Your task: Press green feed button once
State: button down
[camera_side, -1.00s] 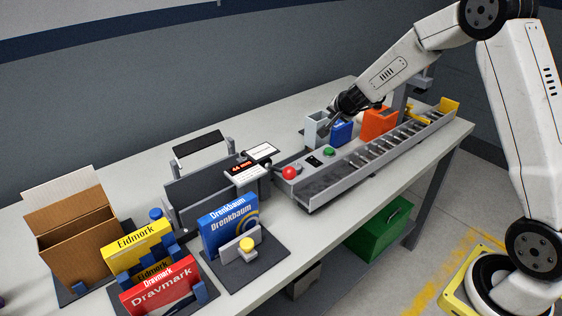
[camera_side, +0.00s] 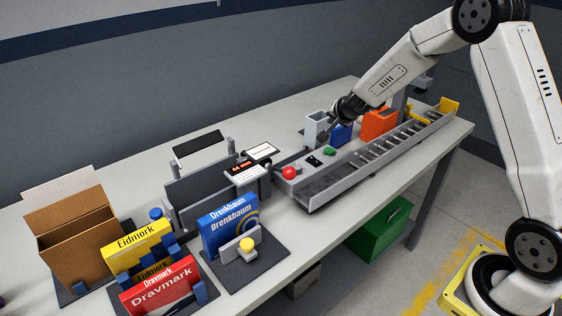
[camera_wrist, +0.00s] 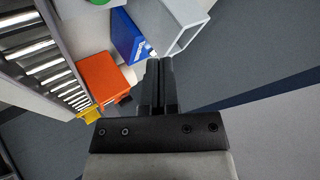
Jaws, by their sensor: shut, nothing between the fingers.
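The green button (camera_side: 329,152) sits on the grey control panel at the near end of the roller conveyor in the side view. Part of a green round thing, likely the same button, shows at the top edge of the wrist view (camera_wrist: 99,2). My gripper (camera_side: 325,131) is shut and empty. In the side view it is above and behind the green button, close to the grey open box and the blue box, and apart from the button. In the wrist view its two dark fingers (camera_wrist: 159,64) lie together, pointing toward the blue and grey boxes.
A red button (camera_side: 289,172) is on the same panel. A grey open box (camera_side: 315,129), a blue box (camera_side: 342,133) and an orange bin (camera_side: 376,124) stand behind the conveyor (camera_side: 340,180). A label machine (camera_side: 247,171) and several cartons are to the left.

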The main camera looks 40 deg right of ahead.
aim_at(330, 151)
jog(key=shift+f, duration=3.6)
